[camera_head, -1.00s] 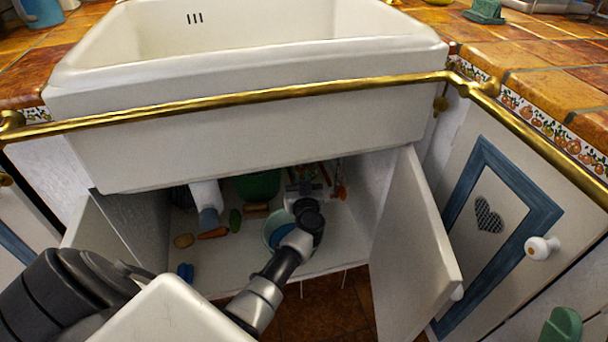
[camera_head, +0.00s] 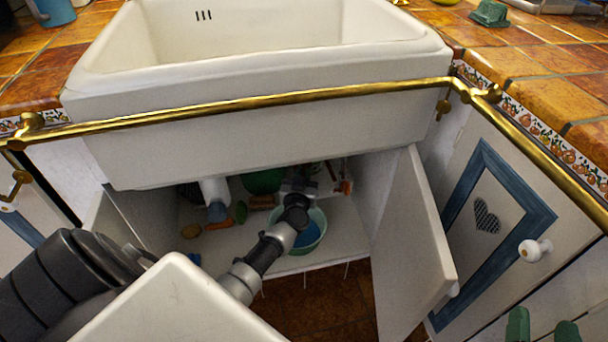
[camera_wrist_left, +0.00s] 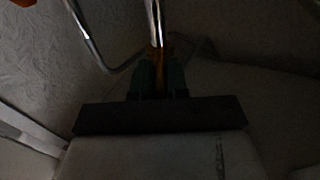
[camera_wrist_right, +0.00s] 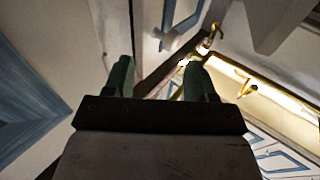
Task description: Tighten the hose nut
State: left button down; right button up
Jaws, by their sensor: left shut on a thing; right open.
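My left arm reaches into the open cabinet under the white sink; the left gripper (camera_head: 301,187) is small and dark there, and its fingertips cannot be made out in the head view. In the dim left wrist view its green fingers (camera_wrist_left: 160,76) are shut on a brass-coloured piece, likely the hose nut (camera_wrist_left: 158,54), partly hidden between them. A shiny metal hose or pipe (camera_wrist_left: 153,18) runs up from it. My right gripper (camera_head: 543,329) is at the bottom right of the head view. In the right wrist view it is open and empty (camera_wrist_right: 160,74).
A pale green bowl (camera_head: 318,222) with blue inside stands below the left wrist. Small vegetable-like items (camera_head: 218,225) lie left of it. The open cabinet door (camera_head: 412,255) stands right of the left arm. A brass rail (camera_head: 260,103) crosses the sink front.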

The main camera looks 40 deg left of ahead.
pick_arm(q)
jog(key=shift+f, duration=0.15)
pick_arm(e)
jog(key=shift+f, duration=0.2)
pick_arm(q)
jog(key=c, duration=1.1)
grip_release()
jog(key=shift+s, duration=0.1)
jog(key=shift+p+v, duration=1.9)
jog(key=shift+v, duration=3.45)
pick_arm(e)
jog(key=s+d+f+g+h, duration=0.3)
jog(key=s+f+g, duration=0.3)
jog(key=f+g, duration=0.3)
jog(key=shift+s+d+f+m+g, duration=0.3)
jog(key=shift+g, duration=0.3)
pick_arm(q)
jog(key=shift+a, duration=0.1)
